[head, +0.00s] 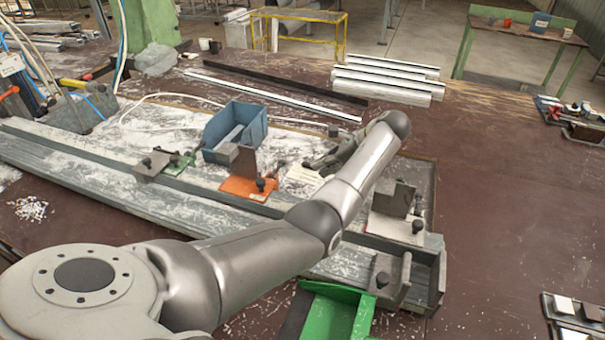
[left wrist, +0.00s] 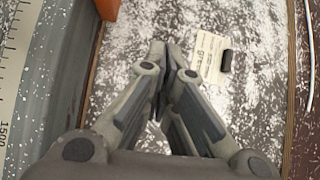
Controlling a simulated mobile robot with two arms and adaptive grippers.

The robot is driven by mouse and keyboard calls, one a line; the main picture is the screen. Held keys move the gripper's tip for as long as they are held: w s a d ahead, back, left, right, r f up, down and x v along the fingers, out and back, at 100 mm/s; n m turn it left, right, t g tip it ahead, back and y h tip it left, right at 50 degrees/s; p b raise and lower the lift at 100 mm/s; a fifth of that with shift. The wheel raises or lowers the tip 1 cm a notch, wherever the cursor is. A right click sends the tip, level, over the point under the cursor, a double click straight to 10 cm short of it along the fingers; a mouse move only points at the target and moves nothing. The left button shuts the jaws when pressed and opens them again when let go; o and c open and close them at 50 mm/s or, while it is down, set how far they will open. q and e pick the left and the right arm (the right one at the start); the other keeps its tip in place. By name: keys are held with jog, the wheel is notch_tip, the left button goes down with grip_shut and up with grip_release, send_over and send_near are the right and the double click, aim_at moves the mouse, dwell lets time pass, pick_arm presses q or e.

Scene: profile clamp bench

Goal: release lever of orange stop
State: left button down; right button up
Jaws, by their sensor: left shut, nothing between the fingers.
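The orange stop (head: 246,190) sits on the grey profile rail left of the middle in the head view. A corner of orange (left wrist: 107,8) shows at the top edge of the left wrist view. My left gripper (head: 318,160) is right of the orange stop and apart from it. In the left wrist view my left gripper (left wrist: 162,58) is shut and empty above the chip-strewn bench. My right gripper is not in view.
A blue bin (head: 236,130) stands behind the orange stop. A green stop (head: 180,164) is to its left and a pale stop (head: 394,222) to its right. A green tray (head: 335,315) is at the front. A paper label (left wrist: 208,60) lies beside my fingers.

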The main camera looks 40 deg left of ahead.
aim_at(278, 169)
pick_arm(q)
jog(key=shift+w+f, duration=0.35)
jog(key=shift+f, duration=0.05)
jog(key=shift+s, duration=0.15)
jog(key=p+x, duration=0.1)
jog(key=x, duration=0.9)
jog(key=shift+a, duration=0.1)
jog(key=r, duration=0.1)
jog(key=a+r+p, duration=0.1)
jog(key=r+p, duration=0.1)
jog(key=shift+s+a+r, duration=0.3)
jog(key=shift+w, duration=0.1)
